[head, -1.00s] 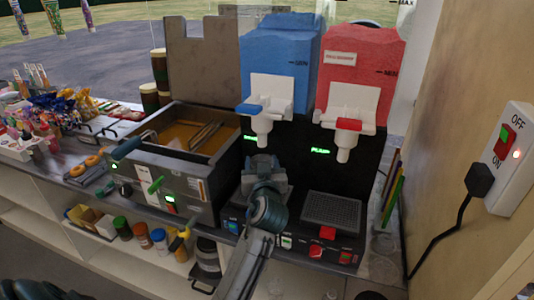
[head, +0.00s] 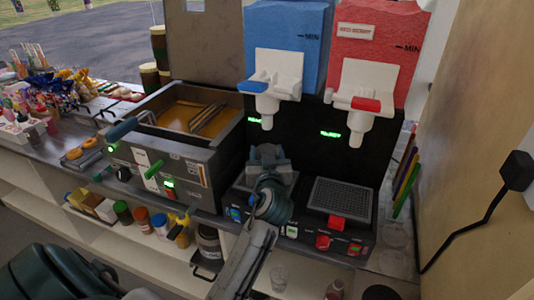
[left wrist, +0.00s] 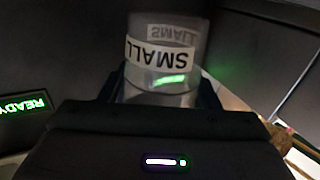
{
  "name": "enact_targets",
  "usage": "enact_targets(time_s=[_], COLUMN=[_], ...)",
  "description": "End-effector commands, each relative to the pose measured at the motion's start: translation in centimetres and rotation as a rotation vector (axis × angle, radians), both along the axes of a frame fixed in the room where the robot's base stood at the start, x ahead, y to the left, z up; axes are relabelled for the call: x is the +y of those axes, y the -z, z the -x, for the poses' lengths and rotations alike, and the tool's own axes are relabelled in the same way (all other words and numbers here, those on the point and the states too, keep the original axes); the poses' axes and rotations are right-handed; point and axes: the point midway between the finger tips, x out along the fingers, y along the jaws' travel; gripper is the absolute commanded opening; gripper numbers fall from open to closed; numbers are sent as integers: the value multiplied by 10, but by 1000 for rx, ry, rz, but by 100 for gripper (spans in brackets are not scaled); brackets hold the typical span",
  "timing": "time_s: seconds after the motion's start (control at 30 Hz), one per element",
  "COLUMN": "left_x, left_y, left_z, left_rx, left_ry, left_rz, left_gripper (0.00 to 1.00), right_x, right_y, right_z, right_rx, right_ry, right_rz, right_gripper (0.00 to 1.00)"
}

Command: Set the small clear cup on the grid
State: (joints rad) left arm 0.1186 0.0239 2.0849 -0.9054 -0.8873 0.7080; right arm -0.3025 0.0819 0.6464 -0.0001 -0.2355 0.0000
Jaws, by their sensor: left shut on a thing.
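My left gripper (head: 267,157) is over the left half of the slush machine's base, below the blue tank's spout. In the left wrist view it is shut on the small clear cup (left wrist: 160,55), which has a white SMALL label. The cup is hidden in the head view, so I cannot tell whether it touches the grid below. The right grid (head: 342,197), under the red tank's spout, is bare. The left grid is mostly hidden behind my gripper. My right gripper is not in view.
The blue tank (head: 286,35) and red tank (head: 380,45) have white spouts close above. A fryer (head: 170,160) stands to the left. A wall (head: 480,130) with a black cable closes off the right.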

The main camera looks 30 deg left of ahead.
Motion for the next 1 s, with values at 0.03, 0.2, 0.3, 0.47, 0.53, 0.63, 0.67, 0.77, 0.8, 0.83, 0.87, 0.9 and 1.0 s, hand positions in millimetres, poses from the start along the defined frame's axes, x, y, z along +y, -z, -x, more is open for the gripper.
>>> enact_targets(time_s=[0.03, 0.2, 0.3, 0.47, 0.53, 0.63, 0.67, 0.77, 0.8, 0.83, 0.87, 0.9, 1.0], left_x=[0, 0, 0, 0, 0, 0, 0, 0, 0, 0, 0, 0, 0], left_y=[3, 7, 6, 6, 6, 6, 5, 4, 4, 3, 2, 0, -5], left_z=[0, 0, 0, 0, 0, 0, 0, 0, 0, 0, 0, 0, 0], left_rx=[0, -1, 0, 0, 0, 0, 0, 0, 0, 0, 0, 0, 0], left_ry=[0, 0, 0, 0, 0, 0, 0, 0, 0, 0, 0, 0, 0], left_rz=[0, 1, 0, 0, 0, 0, 0, 0, 0, 0, 0, 0, 0], left_gripper=[35, 35, 60, 78, 78, 78, 78, 78, 78, 78, 78, 78, 78], right_x=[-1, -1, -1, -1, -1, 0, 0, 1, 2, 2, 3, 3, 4], right_y=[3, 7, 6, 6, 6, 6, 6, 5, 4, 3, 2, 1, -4], right_z=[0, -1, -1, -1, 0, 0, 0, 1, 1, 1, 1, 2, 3], right_rx=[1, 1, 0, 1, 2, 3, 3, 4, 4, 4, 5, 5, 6], right_ry=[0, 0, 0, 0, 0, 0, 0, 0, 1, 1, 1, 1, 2], right_rz=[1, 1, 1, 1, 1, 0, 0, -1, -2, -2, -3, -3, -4], right_gripper=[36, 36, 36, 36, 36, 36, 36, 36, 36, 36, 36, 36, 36])
